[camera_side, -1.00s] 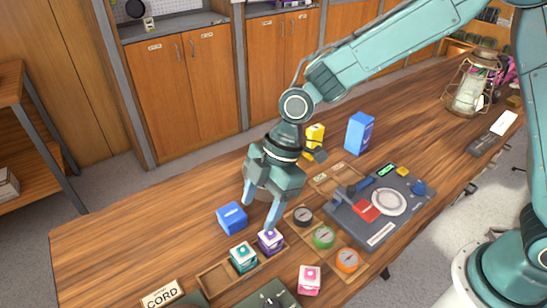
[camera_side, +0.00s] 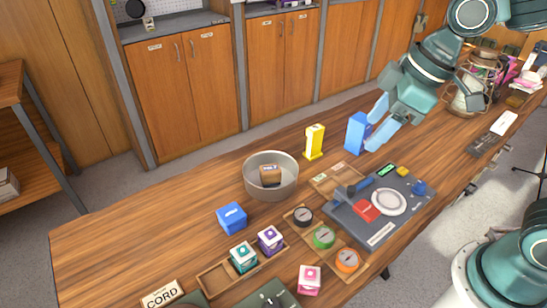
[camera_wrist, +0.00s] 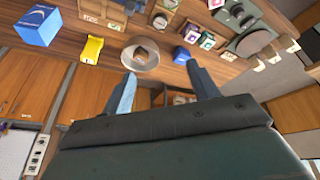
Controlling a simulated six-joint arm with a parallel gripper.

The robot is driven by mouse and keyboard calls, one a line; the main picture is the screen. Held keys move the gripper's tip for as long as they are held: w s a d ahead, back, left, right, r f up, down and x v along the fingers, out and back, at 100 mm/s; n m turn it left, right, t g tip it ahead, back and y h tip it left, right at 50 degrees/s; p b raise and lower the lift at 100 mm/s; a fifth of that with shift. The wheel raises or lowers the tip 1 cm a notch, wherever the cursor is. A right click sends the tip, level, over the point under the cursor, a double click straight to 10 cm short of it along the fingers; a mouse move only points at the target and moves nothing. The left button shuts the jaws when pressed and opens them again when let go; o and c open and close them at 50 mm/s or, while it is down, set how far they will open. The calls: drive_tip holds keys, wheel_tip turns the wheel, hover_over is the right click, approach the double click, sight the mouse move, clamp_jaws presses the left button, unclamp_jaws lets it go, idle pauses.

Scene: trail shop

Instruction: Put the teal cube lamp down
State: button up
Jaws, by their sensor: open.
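The teal cube lamp (camera_side: 243,257), with a white top, sits in the long wooden tray (camera_side: 214,279), between an empty compartment on its left and the purple cube lamp (camera_side: 270,239) on its right. A similar pink cube (camera_side: 309,279) stands on the table outside the tray. My gripper (camera_side: 370,133) is open and empty, raised at the right, with its fingers overlapping the tall blue box (camera_side: 355,136) in the side view. In the wrist view the open fingers (camera_wrist: 161,70) have nothing between them, and the teal lamp (camera_wrist: 207,41) is small and distant.
A round metal bowl (camera_side: 251,179) holding a brown block stands mid-table, near a yellow box (camera_side: 314,142) and a blue cube (camera_side: 232,217). A tray of round compass-like items (camera_side: 323,237) and a grey scale board (camera_side: 407,212) lie to the right.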

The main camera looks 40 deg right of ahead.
drive_tip(key=s+d+r+m+t+h, duration=0.1)
drive_tip(key=s+d+m+h, duration=0.1)
drive_tip(key=s+d+m, duration=0.5)
drive_tip(key=shift+s+d+r+m+t, duration=0.35)
drive_tip(key=shift+s+d, duration=0.25)
drive_tip(key=shift+s, duration=1.5)
